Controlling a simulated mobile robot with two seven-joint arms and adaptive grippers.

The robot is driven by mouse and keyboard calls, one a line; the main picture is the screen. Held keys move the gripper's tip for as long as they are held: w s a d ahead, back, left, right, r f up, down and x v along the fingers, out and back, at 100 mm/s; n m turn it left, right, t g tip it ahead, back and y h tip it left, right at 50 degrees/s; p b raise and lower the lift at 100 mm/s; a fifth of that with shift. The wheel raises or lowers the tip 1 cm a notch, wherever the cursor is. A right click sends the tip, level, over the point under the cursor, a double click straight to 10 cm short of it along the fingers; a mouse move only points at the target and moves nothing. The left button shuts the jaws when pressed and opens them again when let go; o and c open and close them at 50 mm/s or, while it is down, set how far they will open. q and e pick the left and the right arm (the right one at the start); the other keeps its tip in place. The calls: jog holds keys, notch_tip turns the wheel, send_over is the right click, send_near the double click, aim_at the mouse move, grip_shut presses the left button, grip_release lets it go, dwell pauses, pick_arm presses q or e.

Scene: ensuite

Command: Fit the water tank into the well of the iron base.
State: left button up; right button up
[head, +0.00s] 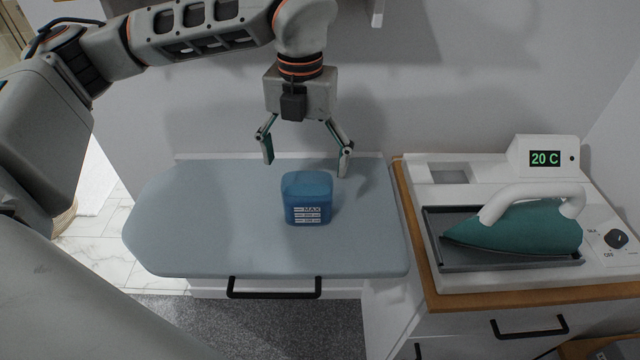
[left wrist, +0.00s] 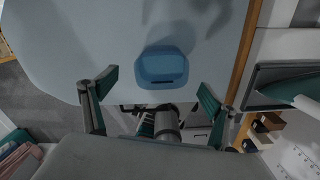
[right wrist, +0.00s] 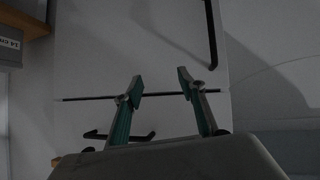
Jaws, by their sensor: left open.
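The blue water tank (head: 307,196), with white MAX markings on its front, stands upright on the ironing board. It also shows in the left wrist view (left wrist: 163,68). My left gripper (head: 306,168) is open and empty, pointing down above and behind the tank, with its fingers apart from it. The white iron base (head: 422,190) sits on the cabinet at the right. Its rectangular well (head: 448,173) is at the back left of the base and looks empty. My right gripper (right wrist: 160,82) is open and empty in the right wrist view, facing pale drawer fronts with black handles.
The ironing board (head: 190,225) is otherwise clear. A teal iron (head: 520,228) with a white handle rests in the base's dark tray, right in front of the well. A display block (head: 543,157) reading 20 C rises to the well's right. A wall stands close behind.

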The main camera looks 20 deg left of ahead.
aim_at(307, 191)
pick_arm(q)
jog(key=f, duration=0.6)
jog(key=shift+s+d+f+p, duration=0.25)
jog(key=shift+f+p, duration=0.05)
jog(key=shift+p, duration=0.05)
jog(key=shift+w+f, duration=0.1)
jog(key=shift+f, duration=0.45)
jog(key=c, duration=1.5)
jog(key=shift+c, duration=0.2)
pick_arm(e)
jog(key=shift+s+r, duration=0.2)
jog(key=shift+s, duration=0.1)
